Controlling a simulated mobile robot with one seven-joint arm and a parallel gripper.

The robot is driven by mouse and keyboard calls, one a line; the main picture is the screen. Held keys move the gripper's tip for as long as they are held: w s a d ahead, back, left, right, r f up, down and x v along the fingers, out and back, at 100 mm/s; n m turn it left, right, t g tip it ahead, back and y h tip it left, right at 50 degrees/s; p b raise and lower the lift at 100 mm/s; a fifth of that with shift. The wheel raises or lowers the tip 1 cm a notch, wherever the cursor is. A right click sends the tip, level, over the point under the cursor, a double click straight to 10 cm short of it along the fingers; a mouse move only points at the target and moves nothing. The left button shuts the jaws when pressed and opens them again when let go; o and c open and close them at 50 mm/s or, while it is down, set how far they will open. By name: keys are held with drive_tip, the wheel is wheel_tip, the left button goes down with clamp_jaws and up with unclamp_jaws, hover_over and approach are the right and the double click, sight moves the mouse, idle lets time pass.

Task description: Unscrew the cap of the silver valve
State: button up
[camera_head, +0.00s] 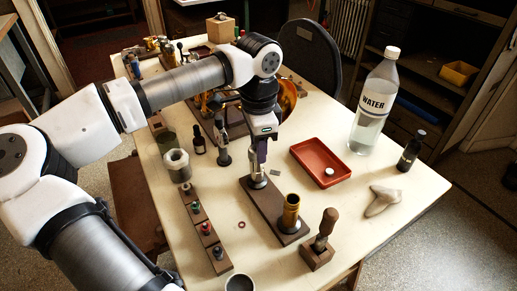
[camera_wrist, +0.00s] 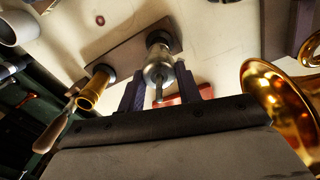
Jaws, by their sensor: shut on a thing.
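The silver valve (camera_head: 258,181) stands upright on a dark wooden block (camera_head: 271,216), beside a brass valve (camera_head: 290,213). My gripper (camera_head: 259,165) points down over the silver valve and is shut on its upper end, where the cap is. In the wrist view the silver valve (camera_wrist: 158,58) sits between my two dark fingers (camera_wrist: 160,88), with its thin stem towards me. The fingers partly hide the cap, so I cannot tell how far it is turned. The brass valve also shows in the wrist view (camera_wrist: 94,88), apart from my fingers.
A red tray (camera_head: 306,149) with a small pale round piece (camera_head: 329,172) lies to the right. A brass horn (camera_wrist: 275,98) is close in the wrist view.

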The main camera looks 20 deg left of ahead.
drive_tip(key=shift+n+b, duration=0.35)
drive_tip(key=shift+n, duration=0.35)
drive_tip(key=o, duration=1.1)
drive_tip(key=shift+o, duration=0.2)
